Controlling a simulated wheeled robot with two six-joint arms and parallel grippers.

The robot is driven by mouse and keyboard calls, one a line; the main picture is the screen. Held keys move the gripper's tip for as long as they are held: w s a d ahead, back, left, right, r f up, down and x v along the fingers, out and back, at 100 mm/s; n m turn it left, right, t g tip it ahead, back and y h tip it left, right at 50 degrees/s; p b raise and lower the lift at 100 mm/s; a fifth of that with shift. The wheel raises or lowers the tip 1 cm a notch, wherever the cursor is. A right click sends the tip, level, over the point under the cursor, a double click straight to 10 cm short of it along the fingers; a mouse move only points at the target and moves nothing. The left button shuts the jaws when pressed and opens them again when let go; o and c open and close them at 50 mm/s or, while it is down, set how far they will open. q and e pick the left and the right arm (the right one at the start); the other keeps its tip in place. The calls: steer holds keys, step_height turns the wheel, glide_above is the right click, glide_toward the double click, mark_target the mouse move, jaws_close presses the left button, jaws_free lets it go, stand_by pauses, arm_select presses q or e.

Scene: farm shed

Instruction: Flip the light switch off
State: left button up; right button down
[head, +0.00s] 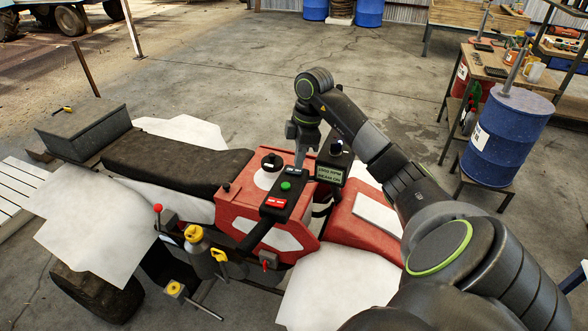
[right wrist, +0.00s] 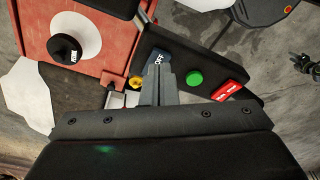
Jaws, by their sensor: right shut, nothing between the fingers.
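A black control panel (head: 284,193) sits on a red quad bike (head: 235,205) in the head view. At its far end is a dark blue rocker switch (head: 294,170); in the right wrist view this rocker (right wrist: 160,60) shows the white word OFF. My right gripper (head: 300,160) points down at this end of the panel. In the right wrist view its shut, empty fingers (right wrist: 157,73) overlap the rocker's near part and hide some of it. Whether they touch it I cannot tell. My left gripper is not in view.
A green button (right wrist: 195,79) and a red switch (right wrist: 231,92) lie beside the rocker. A small display (head: 330,173) stands right of the panel; its lower line seems to read BEAM ON. A black cap (head: 271,162) is to the left. A blue barrel (head: 506,135) stands at the right.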

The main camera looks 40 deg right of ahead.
mark_target(299, 170)
steer(key=shift+f+b, duration=0.55)
steer(key=shift+f, duration=0.3)
stand_by(0.9)
steer(key=shift+r+p, duration=2.8)
steer(key=shift+r, duration=0.75)
steer(key=shift+f, duration=0.1)
